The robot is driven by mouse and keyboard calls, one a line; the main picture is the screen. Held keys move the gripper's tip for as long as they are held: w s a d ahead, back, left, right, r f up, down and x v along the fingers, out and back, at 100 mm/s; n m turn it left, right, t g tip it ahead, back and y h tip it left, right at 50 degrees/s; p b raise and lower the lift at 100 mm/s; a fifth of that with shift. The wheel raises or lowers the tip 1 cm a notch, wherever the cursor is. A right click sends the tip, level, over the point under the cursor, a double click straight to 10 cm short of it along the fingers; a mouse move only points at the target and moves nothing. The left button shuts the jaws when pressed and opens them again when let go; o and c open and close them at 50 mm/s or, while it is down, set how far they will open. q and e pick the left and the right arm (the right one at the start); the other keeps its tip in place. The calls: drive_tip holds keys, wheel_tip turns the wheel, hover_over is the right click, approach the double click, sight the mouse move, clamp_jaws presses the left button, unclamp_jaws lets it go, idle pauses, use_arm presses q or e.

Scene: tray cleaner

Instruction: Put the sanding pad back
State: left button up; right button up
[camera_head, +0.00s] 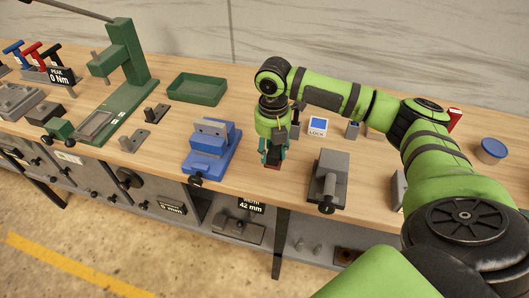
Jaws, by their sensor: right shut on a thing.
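My right gripper (273,156) comes down over the front part of the wooden bench, between the blue fixture and the grey clamp block. It is shut on a small reddish-brown block (273,167), which looks like the sanding pad. Only the block's lower part shows below the fingers. I cannot tell whether it touches the bench top or hangs just above it. My left gripper is not in view.
A blue fixture (212,150) stands left of the gripper and a grey clamp block (331,180) right of it. A green tray (197,88) lies behind, a green press (126,56) further left. A blue-lidded tub (491,150) is far right. Bench top (167,167) is bare beside the blue fixture.

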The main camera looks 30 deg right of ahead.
drive_tip(key=shift+w+a+f, duration=0.15)
drive_tip(key=shift+w+f, duration=0.15)
drive_tip(key=shift+w, duration=0.25)
drive_tip(key=shift+w+a+f, duration=0.15)
drive_tip(key=shift+w+f, duration=0.15)
drive_tip(key=shift+w, duration=0.25)
drive_tip(key=shift+w+f+p, duration=0.3)
drive_tip(key=shift+f, duration=0.05)
wheel_tip(320, 180, down, 4)
drive_tip(key=shift+r+p, duration=0.1)
drive_tip(key=shift+p, duration=0.6)
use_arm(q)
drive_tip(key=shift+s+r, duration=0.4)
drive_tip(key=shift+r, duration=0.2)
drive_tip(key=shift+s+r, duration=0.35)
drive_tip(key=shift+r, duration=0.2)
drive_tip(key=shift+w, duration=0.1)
use_arm(e)
drive_tip(key=shift+f, duration=0.2)
drive_tip(key=o, duration=1)
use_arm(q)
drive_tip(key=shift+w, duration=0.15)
